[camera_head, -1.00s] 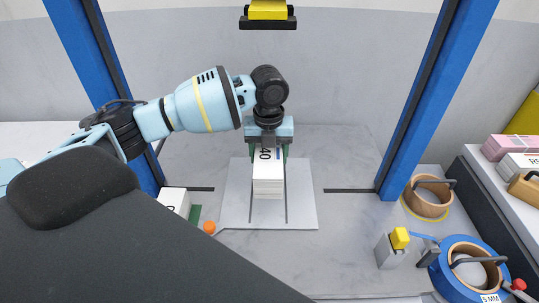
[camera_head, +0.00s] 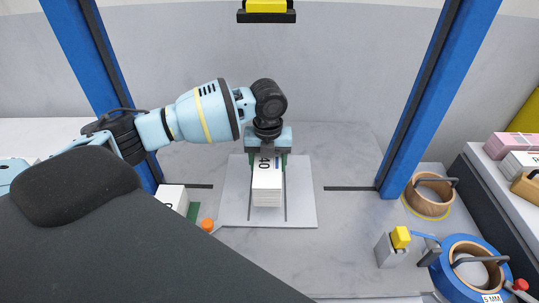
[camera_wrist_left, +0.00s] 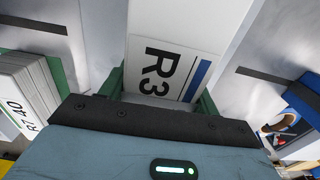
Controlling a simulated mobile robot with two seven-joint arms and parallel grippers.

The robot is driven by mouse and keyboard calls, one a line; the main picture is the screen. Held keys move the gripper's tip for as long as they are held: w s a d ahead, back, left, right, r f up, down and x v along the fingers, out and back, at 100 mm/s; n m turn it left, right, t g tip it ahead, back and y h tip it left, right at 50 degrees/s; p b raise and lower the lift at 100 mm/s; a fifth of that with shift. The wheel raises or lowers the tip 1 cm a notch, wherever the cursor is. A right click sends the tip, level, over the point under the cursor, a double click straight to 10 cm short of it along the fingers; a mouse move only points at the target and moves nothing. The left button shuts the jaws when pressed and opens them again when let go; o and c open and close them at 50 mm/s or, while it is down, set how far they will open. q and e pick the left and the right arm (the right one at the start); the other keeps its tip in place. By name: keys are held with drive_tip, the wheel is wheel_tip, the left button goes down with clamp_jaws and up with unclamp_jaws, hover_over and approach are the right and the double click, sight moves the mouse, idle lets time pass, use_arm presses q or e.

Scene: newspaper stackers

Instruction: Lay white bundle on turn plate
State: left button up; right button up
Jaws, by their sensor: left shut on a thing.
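The white bundle (camera_head: 267,185) is a stack of white sheets with dark print and a blue stripe on top. It also shows in the left wrist view (camera_wrist_left: 180,35), its label partly covered. My left gripper (camera_head: 268,155) points down and is shut on the rear end of the bundle, with green fingers (camera_wrist_left: 160,100) on both sides. The turn plate (camera_head: 232,195) is a flat light-grey square with two dark slots, directly under the bundle. I cannot tell whether the bundle touches it. My right gripper is not in view.
Another white bundle (camera_head: 172,196) stands left of the plate by a green piece and an orange knob (camera_head: 207,225). Blue posts (camera_head: 437,95) flank the area. Tape rolls (camera_head: 428,197) and a yellow-topped block (camera_head: 400,238) are right. More bundles (camera_head: 510,145) lie far right.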

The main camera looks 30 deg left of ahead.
use_arm(q)
drive_tip(key=shift+f+b, duration=0.35)
drive_tip(key=shift+f, duration=1.3)
drive_tip(key=shift+f, duration=0.55)
drive_tip(key=o, duration=1.6)
drive_tip(key=shift+o, duration=1.2)
drive_tip(key=shift+f, duration=0.2)
wheel_tip(320, 180, up, 8)
drive_tip(key=shift+r, duration=0.1)
